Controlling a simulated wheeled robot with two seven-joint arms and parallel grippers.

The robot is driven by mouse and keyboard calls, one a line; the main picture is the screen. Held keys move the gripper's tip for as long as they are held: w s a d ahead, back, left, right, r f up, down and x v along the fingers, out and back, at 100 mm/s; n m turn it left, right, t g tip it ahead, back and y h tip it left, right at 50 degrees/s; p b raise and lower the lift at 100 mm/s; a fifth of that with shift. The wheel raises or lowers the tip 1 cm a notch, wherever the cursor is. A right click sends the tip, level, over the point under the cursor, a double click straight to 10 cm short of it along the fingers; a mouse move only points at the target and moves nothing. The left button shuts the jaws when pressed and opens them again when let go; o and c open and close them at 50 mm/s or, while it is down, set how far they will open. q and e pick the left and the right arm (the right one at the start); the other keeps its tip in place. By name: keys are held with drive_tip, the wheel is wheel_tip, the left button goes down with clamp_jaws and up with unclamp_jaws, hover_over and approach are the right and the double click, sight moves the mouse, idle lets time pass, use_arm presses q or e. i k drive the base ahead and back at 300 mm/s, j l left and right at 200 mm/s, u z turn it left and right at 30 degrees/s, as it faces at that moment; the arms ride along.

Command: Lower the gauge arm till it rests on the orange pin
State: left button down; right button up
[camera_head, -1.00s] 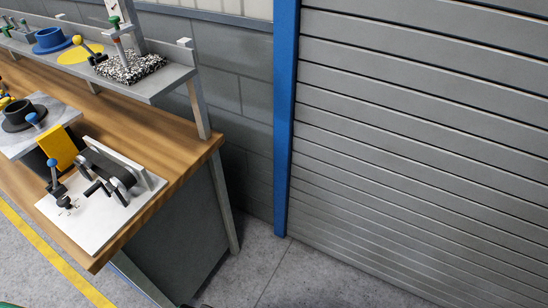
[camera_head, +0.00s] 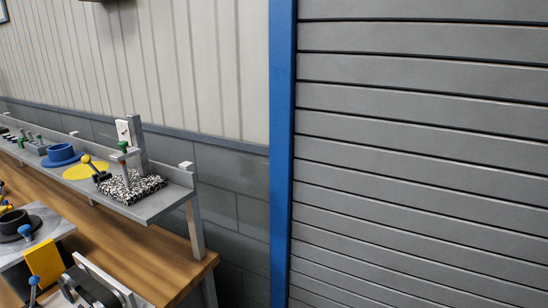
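On the grey shelf, a black-and-white speckled block (camera_head: 133,190) stands with a grey post (camera_head: 138,145) behind it. I cannot tell whether any of these is the gauge arm or the orange pin; no clearly orange pin shows. Neither of my grippers is in view.
The shelf also bears a yellow disc (camera_head: 85,171), a yellow-knobbed lever (camera_head: 98,168) and a blue flanged cup (camera_head: 61,154). On the wooden bench (camera_head: 150,265) are a black flanged cup (camera_head: 14,226) and a yellow block (camera_head: 45,262). A grey shutter (camera_head: 420,150) fills the right.

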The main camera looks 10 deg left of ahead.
sight(126, 153)
drive_tip(key=u, duration=0.7)
